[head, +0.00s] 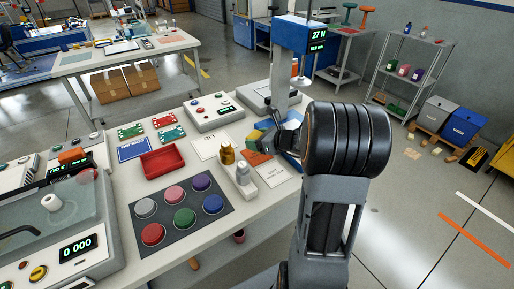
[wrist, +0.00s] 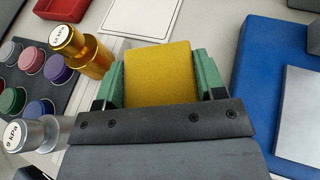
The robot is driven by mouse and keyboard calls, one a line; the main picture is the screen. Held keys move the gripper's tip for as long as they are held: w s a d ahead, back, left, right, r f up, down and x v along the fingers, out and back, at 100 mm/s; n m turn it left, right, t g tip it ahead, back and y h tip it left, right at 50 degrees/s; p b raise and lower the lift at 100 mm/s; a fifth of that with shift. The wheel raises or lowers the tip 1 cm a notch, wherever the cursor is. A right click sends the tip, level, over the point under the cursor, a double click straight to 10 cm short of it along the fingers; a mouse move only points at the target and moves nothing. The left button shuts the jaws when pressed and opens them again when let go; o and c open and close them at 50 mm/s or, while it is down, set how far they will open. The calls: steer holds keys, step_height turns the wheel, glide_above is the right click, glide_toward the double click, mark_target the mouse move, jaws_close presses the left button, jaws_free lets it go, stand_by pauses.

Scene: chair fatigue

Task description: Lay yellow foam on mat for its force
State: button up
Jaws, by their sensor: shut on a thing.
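My gripper (wrist: 160,85) is shut on a yellow foam block (wrist: 160,72), held between its two green finger pads in the wrist view. In the head view the gripper (head: 263,137) is over the table, with the foam (head: 254,135) small and partly hidden. A dark mat (head: 192,229) with several coloured discs lies at the table's front. White printed sheets (head: 205,149) lie near the gripper; an orange patch lies below it. I cannot tell which is the mat meant. Whether the foam touches anything is unclear.
A gold weight (head: 227,154) and a silver weight (head: 243,175) stand close to my gripper. A red tray (head: 164,162) is left of them. A blue press head (head: 307,34) reading 27 N is above and behind; its blue base (wrist: 262,90) shows at right in the wrist view.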

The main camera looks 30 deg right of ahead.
steer(key=shift+w+f, duration=0.5)
steer(key=shift+f, duration=0.25)
steer(key=shift+d+f, duration=0.1)
steer(key=shift+f, duration=1.4)
steer(key=shift+f+b, duration=0.1)
steer(key=shift+b, duration=0.2)
steer(key=o, duration=1)
steer(key=shift+r, duration=0.25)
steer(key=p+v, duration=0.1)
steer(key=v, duration=1)
steer(key=shift+s+d, duration=0.2)
steer(key=shift+s, duration=0.15)
